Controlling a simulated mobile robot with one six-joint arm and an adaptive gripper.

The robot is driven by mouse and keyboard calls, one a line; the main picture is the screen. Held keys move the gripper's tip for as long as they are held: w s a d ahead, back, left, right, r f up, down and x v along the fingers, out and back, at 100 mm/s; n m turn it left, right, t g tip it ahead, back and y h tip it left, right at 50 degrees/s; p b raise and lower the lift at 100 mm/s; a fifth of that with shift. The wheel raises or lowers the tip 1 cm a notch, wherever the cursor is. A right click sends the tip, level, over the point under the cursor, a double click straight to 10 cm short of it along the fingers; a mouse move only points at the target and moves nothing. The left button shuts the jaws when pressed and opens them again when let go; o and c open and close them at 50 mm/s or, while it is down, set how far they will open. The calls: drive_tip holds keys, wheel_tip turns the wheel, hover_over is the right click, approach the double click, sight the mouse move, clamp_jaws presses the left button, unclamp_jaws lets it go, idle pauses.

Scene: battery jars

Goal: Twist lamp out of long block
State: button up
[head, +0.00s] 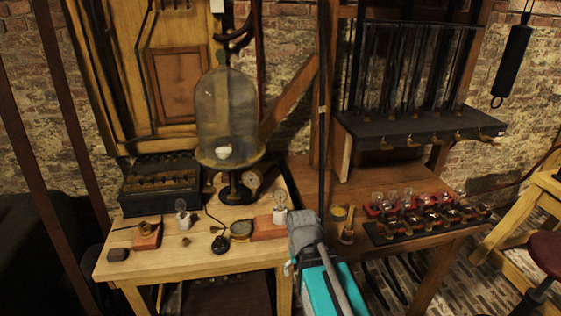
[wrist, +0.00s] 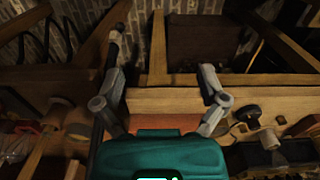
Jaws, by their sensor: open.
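The long block (head: 270,228) is a reddish wooden base near the front right of the left table. The lamp (head: 280,208), a clear glass bulb, stands upright at its right end. In the wrist view a reddish strip of what looks like the long block (wrist: 165,121) shows beyond my teal gripper body; the lamp is hidden there. My gripper (wrist: 160,76) is open, its two grey fingers wide apart with nothing between them. In the head view my arm's grey end reaches the table's front right corner, just right of the long block; the fingers cannot be made out.
A second lamp (head: 183,214) and a small block (head: 147,236) stand further left. A glass bell jar (head: 227,115) stands behind. A rack of bulbs (head: 425,222) is on the right table.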

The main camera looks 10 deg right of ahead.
drive_tip(key=w+r+n+p, duration=1.1)
drive_tip(key=w+n, duration=0.2)
drive_tip(key=w, duration=0.3)
wheel_tip(320, 180, up, 9)
drive_tip(key=n+p, duration=0.9)
drive_tip(key=n, duration=0.2)
hover_over(280, 194)
drive_tip(key=w, duration=0.2)
drive_tip(key=shift+s+d+r, duration=0.1)
drive_tip(key=shift+s+d, duration=0.05)
drive_tip(key=shift+s, duration=0.05)
wheel_tip(280, 194, down, 14)
drive_tip(key=b, duration=1.4)
drive_tip(key=shift+r, duration=0.1)
drive_tip(key=c, duration=1.1)
drive_tip(key=shift+c, duration=0.2)
drive_tip(key=shift+n, duration=0.4)
